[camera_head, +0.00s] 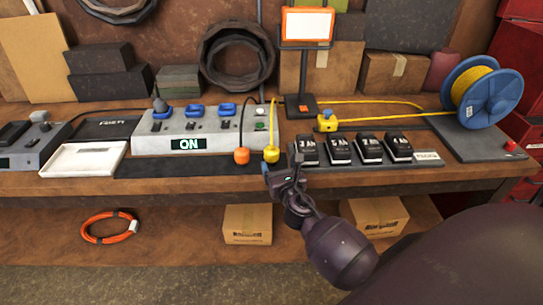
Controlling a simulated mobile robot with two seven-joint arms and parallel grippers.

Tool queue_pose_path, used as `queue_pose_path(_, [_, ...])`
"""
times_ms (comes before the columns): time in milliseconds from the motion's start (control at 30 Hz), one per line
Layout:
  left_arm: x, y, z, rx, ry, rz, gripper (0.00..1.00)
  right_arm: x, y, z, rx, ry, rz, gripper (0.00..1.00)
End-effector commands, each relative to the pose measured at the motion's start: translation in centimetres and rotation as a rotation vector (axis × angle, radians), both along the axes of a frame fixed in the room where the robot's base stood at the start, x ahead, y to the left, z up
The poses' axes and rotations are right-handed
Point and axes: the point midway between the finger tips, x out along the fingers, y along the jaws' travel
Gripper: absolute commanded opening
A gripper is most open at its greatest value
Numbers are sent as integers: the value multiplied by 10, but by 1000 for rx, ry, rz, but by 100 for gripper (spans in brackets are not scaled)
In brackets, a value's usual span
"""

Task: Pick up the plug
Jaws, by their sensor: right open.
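A yellow plug-like end (271,155) on a yellow cord is near the bench's front, right of an orange plug-like end (241,156) on a dark cord. A yellow block with a blue part (327,123) stands farther back, where a yellow cable runs. I cannot tell which of these is the task's plug. My right gripper (282,168) is open at the bench's front edge, just below and right of the yellow end. Whether it touches it is unclear. My left gripper is not in view.
A grey power station (160,143) reads "ON". Several black batteries (340,152) sit right of my gripper. A screen on a stand (307,25) and a blue cable reel (482,92) stand behind. A white tray (85,158) lies left. Boxes (247,224) sit on the lower shelf.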

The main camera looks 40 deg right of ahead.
Motion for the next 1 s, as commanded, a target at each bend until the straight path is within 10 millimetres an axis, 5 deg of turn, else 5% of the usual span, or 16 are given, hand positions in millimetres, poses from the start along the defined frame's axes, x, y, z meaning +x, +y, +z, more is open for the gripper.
queue_pose_path(633, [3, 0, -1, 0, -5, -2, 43, 63, -17, 4, 3, 1, -1, 78])
queue_pose_path(1000, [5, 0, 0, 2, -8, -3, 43, 69, -20, 5, 3, 1, -1, 77])
